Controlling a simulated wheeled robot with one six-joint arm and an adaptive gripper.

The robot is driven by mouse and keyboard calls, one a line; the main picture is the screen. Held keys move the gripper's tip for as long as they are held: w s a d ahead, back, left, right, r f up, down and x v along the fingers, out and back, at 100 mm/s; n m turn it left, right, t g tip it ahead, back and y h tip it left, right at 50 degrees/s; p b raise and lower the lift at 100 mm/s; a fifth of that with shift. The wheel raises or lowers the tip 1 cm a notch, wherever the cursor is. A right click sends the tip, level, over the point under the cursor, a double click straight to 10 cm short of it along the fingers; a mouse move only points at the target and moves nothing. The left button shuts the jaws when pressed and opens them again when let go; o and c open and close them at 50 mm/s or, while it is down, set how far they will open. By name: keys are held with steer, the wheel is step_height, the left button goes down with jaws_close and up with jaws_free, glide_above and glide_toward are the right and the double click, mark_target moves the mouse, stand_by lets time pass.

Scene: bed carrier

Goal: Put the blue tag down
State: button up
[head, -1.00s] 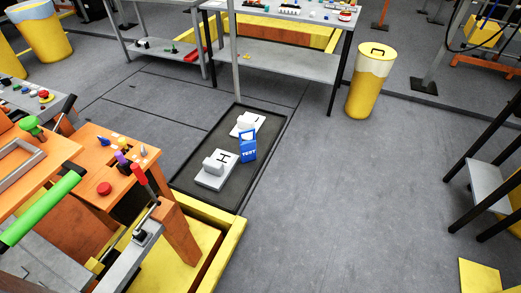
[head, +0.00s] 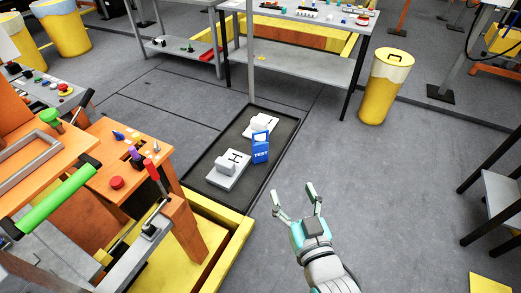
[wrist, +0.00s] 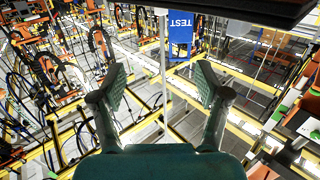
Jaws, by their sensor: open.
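The blue tag (head: 260,152), marked TEST and with a pale top, is in the dark tray (head: 252,190) on the floor. It looks upright beside two pale blocks, one marked H (head: 229,172) and one behind it (head: 258,126). I cannot tell whether it touches them. My gripper (head: 297,197) is open and empty, to the lower right of the tag in the head view and apart from it. In the wrist view the tag (wrist: 181,35) shows at the top, beyond the gap between my open fingers (wrist: 165,85).
An orange bench (head: 120,160) with a green-handled lever and a yellow frame (head: 235,250) stand at the left. Shelved tables (head: 300,60) stand behind the tray, with a yellow bin (head: 385,85) beside them. A dark-legged rack (head: 500,200) is at the right. The floor between is clear.

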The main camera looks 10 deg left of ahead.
steer(key=n+y, duration=0.1)
glide_toward(260, 133)
steer(key=x, duration=0.5)
steer(key=shift+r, duration=0.1)
steer(key=shift+f+x, duration=0.15)
steer(key=shift+x, duration=1.2)
steer(key=shift+f+x, duration=0.15)
steer(key=shift+x, duration=1.2)
steer(key=shift+d, duration=0.1)
steer(key=c, duration=1.2)
steer(key=shift+c, duration=0.2)
